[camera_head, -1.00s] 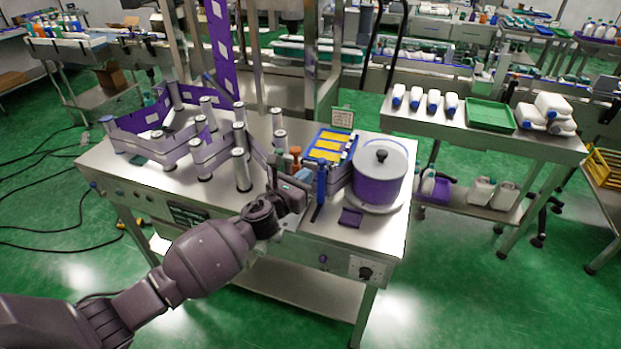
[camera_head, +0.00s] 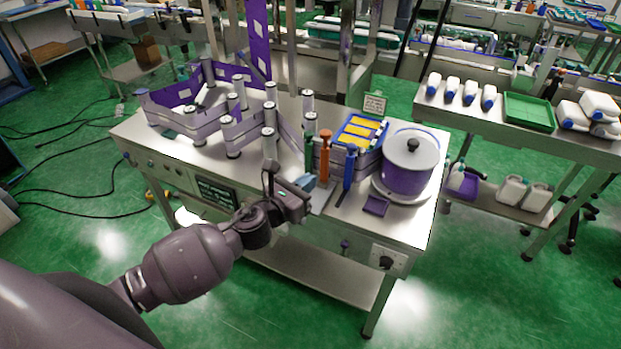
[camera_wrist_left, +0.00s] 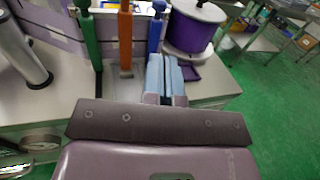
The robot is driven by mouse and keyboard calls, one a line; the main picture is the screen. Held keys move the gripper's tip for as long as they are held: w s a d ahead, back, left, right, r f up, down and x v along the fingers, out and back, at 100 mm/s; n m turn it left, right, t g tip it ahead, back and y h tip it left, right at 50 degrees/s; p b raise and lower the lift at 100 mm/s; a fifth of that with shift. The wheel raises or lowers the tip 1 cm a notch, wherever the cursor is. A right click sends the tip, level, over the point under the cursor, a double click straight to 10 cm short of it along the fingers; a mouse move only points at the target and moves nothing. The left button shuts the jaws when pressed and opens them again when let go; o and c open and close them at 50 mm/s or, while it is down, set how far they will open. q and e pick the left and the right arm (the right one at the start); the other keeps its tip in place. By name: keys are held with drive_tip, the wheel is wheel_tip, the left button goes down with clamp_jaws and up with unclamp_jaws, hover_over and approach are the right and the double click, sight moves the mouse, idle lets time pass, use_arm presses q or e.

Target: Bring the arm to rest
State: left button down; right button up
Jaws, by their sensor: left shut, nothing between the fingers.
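My left arm reaches in from the lower left of the head view. My left gripper (camera_head: 305,183) is at the front edge of the steel machine table (camera_head: 285,239), in front of the upright green, orange and blue handled tools. Its light-blue finger pads are together and empty; they also show in the left wrist view (camera_wrist_left: 165,75). The green tool (camera_wrist_left: 89,40), orange tool (camera_wrist_left: 125,38) and blue tool (camera_wrist_left: 156,30) stand beyond the fingers, apart from them. My right gripper is not in view.
A purple-and-white lidded pot (camera_head: 408,168) and a small purple tray (camera_head: 376,205) are right of the tools. Steel rollers with a purple-and-white band (camera_head: 205,125) fill the table's left. A side table with a green tray (camera_head: 528,112) stands right. Green floor in front is open.

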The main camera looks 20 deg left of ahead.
use_arm(q)
drive_tip(key=s+a+f+m+g+y, duration=0.1)
drive_tip(key=s+f+m+g, duration=0.1)
drive_tip(key=s+f+m, duration=0.3)
drive_tip(key=s+a+f+m+g+y, duration=0.1)
drive_tip(key=s+a+f+m+y, duration=0.1)
drive_tip(key=s+f+m, duration=0.4)
drive_tip(key=s+a+f+m+g+y, duration=0.1)
drive_tip(key=s+f+m, duration=0.4)
drive_tip(key=s+m, duration=0.8)
drive_tip(key=m+g+y, duration=0.1)
drive_tip(key=m, duration=0.8)
drive_tip(key=shift+a+f+m+g, duration=0.25)
drive_tip(key=shift+a+m+g, duration=0.05)
drive_tip(key=shift+a, duration=0.1)
